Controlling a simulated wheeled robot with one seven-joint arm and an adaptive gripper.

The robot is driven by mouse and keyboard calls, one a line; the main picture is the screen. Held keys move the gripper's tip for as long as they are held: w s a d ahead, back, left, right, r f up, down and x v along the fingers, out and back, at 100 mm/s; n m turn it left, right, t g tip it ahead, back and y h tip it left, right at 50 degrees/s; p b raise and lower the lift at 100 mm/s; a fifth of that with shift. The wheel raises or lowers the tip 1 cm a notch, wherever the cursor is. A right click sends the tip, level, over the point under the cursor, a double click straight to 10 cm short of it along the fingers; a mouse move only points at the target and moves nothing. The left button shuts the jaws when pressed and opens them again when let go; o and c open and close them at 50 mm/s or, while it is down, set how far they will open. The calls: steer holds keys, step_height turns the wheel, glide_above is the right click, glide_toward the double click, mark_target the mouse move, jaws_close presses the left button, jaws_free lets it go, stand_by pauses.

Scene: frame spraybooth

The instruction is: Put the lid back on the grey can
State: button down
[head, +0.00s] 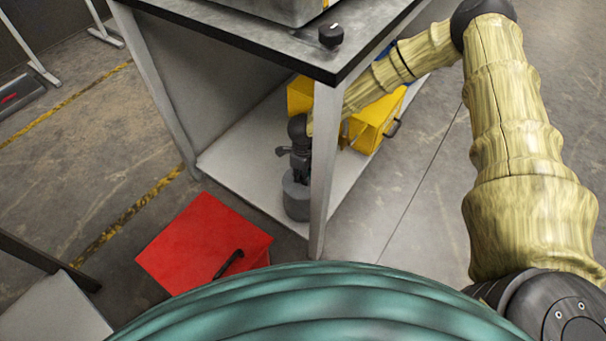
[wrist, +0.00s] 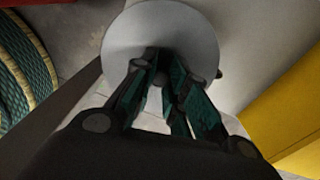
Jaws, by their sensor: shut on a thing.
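The grey can (head: 296,205) stands upright on the lower shelf of a bench, just left of the bench's front leg. My gripper (head: 300,178) points down directly over the can's top. In the wrist view a round grey lid (wrist: 125,45) lies under my fingers, and my gripper (wrist: 170,72) is shut on the small knob at its middle. The fingers hide most of the knob. The lid is at the can's top, but I cannot tell whether it rests on the rim or hangs slightly above it.
The bench leg (head: 323,165) stands close to the right of my gripper. Yellow boxes (head: 372,125) sit on the shelf behind my forearm; yellow also shows in the wrist view (wrist: 285,115). A red box (head: 195,240) stands on the floor. The bench top (head: 225,37) overhangs the shelf.

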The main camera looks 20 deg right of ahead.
steer(key=c, duration=1.3)
jaws_free()
steer(key=shift+c, duration=0.2)
steer(key=shift+o, duration=0.4)
steer(key=o, duration=0.4)
steer(key=shift+r, duration=0.1)
